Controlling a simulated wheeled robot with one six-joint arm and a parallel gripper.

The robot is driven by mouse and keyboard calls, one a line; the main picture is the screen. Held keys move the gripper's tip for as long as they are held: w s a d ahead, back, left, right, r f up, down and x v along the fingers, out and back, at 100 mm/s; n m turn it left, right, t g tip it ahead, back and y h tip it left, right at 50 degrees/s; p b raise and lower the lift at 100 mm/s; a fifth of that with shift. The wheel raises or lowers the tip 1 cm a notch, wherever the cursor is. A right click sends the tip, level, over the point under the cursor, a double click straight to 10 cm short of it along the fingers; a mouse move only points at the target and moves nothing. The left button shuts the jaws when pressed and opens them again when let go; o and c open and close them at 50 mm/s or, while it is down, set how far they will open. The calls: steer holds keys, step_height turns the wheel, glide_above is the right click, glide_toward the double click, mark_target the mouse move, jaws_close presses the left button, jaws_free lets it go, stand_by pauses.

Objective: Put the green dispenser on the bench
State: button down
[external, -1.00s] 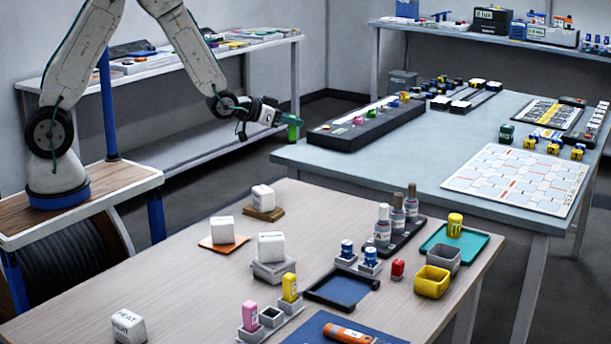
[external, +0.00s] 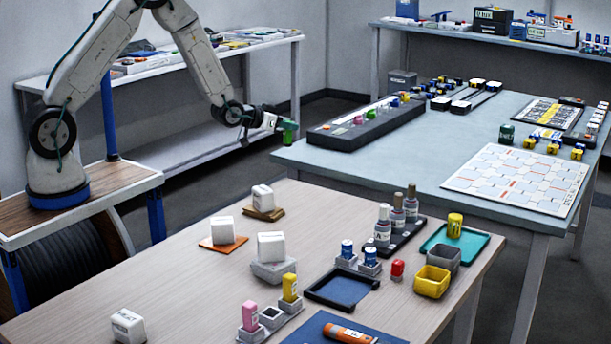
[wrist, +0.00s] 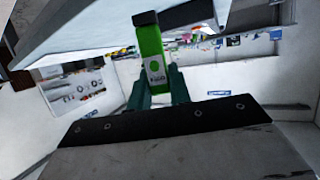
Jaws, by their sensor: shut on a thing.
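The green dispenser (wrist: 151,52) is upright in the wrist view, with a dark cap and a white label. My gripper (wrist: 158,84) is shut on its lower part. In the external view my gripper (external: 282,130) holds the green dispenser (external: 290,132) in the air, just left of the blue-grey table and behind the wooden bench (external: 170,290). On the bench, a pink dispenser (external: 249,315) and a yellow dispenser (external: 290,288) stand in a grey holder with an empty square slot (external: 271,318) between them.
White cubes (external: 271,246) stand on the bench's left and middle. The bench's left front is mostly clear.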

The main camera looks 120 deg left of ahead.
steer(key=shift+w+a+f, duration=0.8)
steer(key=shift+w+a, duration=0.6)
steer(key=shift+a, duration=0.35)
steer(key=shift+w+a+f, duration=0.75)
steer(key=shift+w+a, duration=0.65)
steer(key=shift+a, duration=0.35)
steer(key=shift+w+a+f, duration=0.8)
steer(key=shift+w+a, duration=0.6)
steer(key=shift+a, duration=0.35)
steer(key=shift+f, duration=0.2)
steer(key=c, duration=1.3)
jaws_free()
